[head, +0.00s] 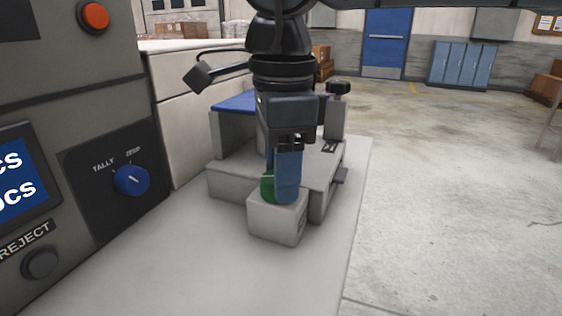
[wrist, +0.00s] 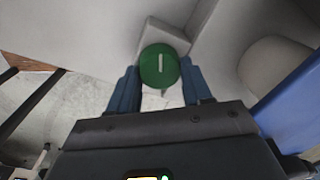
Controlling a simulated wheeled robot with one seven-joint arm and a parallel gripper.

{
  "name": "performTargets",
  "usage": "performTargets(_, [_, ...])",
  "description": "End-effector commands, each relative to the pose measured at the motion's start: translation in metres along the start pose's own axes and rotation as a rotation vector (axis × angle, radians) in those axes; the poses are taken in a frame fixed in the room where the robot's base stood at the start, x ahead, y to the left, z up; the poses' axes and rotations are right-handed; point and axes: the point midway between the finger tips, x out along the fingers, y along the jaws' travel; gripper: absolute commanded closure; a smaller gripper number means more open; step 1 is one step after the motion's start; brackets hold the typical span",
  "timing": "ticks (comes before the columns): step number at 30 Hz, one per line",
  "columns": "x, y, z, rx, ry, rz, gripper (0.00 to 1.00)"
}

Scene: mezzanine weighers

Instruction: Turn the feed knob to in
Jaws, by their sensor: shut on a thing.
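The green knob (head: 267,187) sits on top of a small pale grey block (head: 277,221), and one blue finger partly hides it in the head view. In the wrist view the knob (wrist: 159,66) is round with a white pointer line that runs nearly straight up and down in the picture. My gripper (head: 284,187) points down over the block. Its blue fingers stand on either side of the knob in the wrist view (wrist: 160,76), shut on it. I cannot read any label around this knob, so "in" is not identifiable.
A grey panel at the left has a blue selector knob (head: 131,180) marked TALLY, an orange-red button (head: 94,16) and a REJECT button (head: 41,263). A grey machine with a blue top (head: 236,102) and a black knob (head: 338,88) stands behind. The bench front is clear.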

Motion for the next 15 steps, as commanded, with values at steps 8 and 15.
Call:
performTargets(8, [-0.0017, -0.0017, -0.0004, -0.261, -0.015, -0.003, 0.81])
performTargets(15, [-0.0017, -0.0027, -0.0003, -0.489, -0.028, -0.003, 0.81])
